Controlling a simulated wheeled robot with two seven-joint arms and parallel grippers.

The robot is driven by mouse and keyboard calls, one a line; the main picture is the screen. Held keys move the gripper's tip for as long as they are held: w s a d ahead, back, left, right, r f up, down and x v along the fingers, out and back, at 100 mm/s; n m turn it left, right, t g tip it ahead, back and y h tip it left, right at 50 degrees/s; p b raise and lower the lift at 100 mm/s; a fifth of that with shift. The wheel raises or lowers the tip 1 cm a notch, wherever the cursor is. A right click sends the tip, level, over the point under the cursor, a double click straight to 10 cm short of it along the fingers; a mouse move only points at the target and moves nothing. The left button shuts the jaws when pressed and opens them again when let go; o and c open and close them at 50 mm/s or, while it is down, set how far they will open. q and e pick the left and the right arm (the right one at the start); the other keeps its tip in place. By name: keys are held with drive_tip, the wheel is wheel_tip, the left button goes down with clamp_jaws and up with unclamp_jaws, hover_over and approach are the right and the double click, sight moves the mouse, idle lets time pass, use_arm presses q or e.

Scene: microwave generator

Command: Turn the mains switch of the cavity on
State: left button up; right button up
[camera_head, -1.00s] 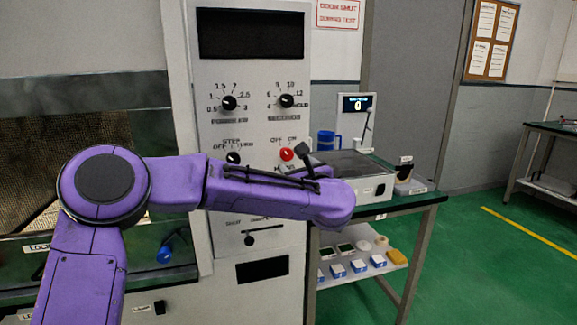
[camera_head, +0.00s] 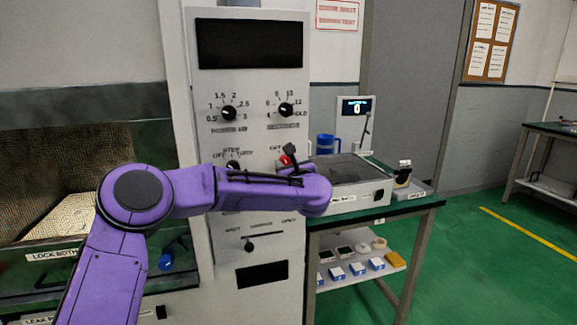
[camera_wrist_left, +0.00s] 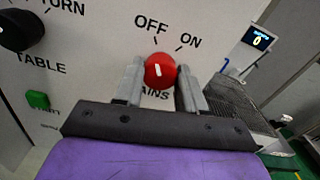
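The mains switch is a red round knob with a short white mark, between and below the printed words OFF and ON. In the left wrist view the knob (camera_wrist_left: 159,71) sits between the two fingers of my left gripper (camera_wrist_left: 160,82), one on each side. The fingers are apart; I cannot tell whether they touch the knob. In the head view the knob (camera_head: 285,160) is partly hidden behind my left gripper (camera_head: 291,160). The white mark is roughly upright, on the OFF side. My right gripper is not in view.
A black turntable knob (camera_wrist_left: 18,30) and a green button (camera_wrist_left: 38,100) are left of the mains knob. Two black dials (camera_head: 229,113) are higher on the panel. A bench with a grey instrument (camera_head: 345,175) stands close on the right.

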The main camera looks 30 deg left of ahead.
use_arm(q)
drive_tip(key=shift+f+m, duration=0.1)
drive_tip(key=shift+m, duration=0.2)
drive_tip(key=m, duration=0.8)
drive_tip(key=shift+m+p, duration=0.3)
drive_tip(key=shift+m, duration=1.5)
drive_tip(key=o, duration=1.1)
